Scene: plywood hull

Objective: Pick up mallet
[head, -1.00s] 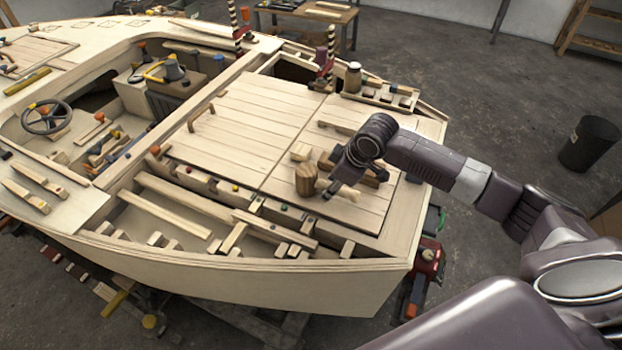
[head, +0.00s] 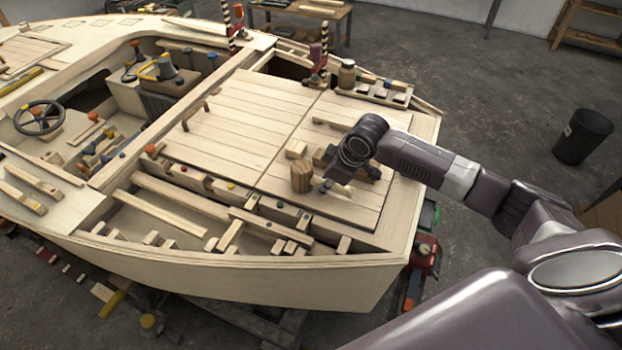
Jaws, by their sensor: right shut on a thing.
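The mallet (head: 302,176) has a dark-ended, barrel-shaped wooden head and lies on the slatted deck near the boat's right end. Part of its pale handle shows to the right of the head, below my wrist. My right gripper (head: 327,186) is shut on the mallet, just right of its head. My wrist hides much of the fingers, so the exact grip is hard to see. I cannot see a clear gap between mallet and deck. My left gripper is not in view.
A wooden block (head: 297,149) and dark wooden pieces (head: 372,171) lie close by on the deck (head: 255,125). A jar (head: 347,76) stands behind, beside a tray of small parts. Below the deck edge is an open ribbed bay. The left-hand deck slats are mostly clear.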

